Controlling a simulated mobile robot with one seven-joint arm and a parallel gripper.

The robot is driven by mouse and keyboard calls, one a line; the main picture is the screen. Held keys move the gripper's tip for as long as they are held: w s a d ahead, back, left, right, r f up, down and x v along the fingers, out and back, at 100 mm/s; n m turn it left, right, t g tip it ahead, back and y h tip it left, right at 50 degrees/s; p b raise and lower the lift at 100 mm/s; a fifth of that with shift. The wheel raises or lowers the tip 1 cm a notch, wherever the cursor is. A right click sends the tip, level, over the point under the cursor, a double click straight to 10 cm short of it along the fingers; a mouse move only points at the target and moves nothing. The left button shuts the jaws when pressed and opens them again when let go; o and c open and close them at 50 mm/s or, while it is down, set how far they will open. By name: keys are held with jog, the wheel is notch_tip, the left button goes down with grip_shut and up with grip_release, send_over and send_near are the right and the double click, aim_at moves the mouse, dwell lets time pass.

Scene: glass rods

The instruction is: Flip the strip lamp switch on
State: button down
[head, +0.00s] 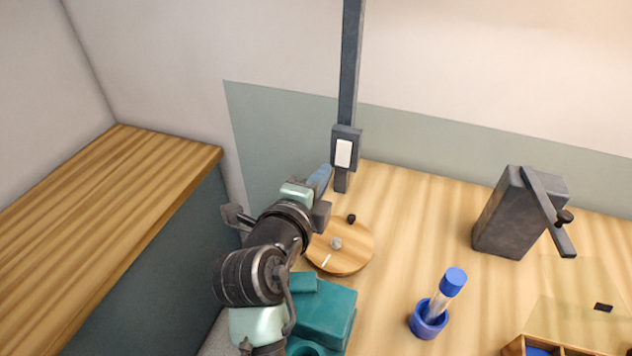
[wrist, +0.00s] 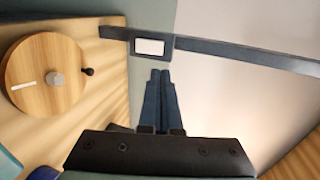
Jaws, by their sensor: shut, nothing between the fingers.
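The white switch (head: 343,153) sits in a dark housing on the dark upright strip (head: 348,60) against the back wall. In the wrist view the switch (wrist: 150,46) shows as a pale rectangle, and the strip (wrist: 245,54) runs across the top. I cannot tell which way the switch is tipped. My gripper (head: 324,171) is below and left of the switch in the head view. In the wrist view its blue fingers (wrist: 160,73) are together and empty. Their tips appear just below the switch housing, and I cannot tell whether they touch anything.
A round wooden disc (head: 345,255) with a grey knob lies near my gripper. A teal block (head: 325,312) is beside my arm. A blue holder (head: 427,322) with a capped rod, a dark box with a lever (head: 510,220) and a wooden tray (head: 515,347) stand to the right.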

jog(key=shift+v, duration=1)
jog(key=shift+r, duration=0.2)
notch_tip(320, 180, up, 26)
jog(key=s+n+t+y+p, duration=0.2)
jog(key=s+n+t+p, duration=0.15)
jog(key=n+t, duration=0.55)
jog(key=s+r+n+t+y+p, duration=0.1)
jog(key=s+r+n+t, duration=0.1)
jog(key=s+r+n, duration=0.4)
jog(key=s+r+n+t+y+p, duration=0.1)
jog(key=s+r+n, duration=0.5)
jog(key=r, duration=0.8)
jog(key=shift+d+n+t+y+p, duration=0.3)
jog(key=shift+d+t+p, duration=0.1)
jog(key=shift+t+p, duration=0.15)
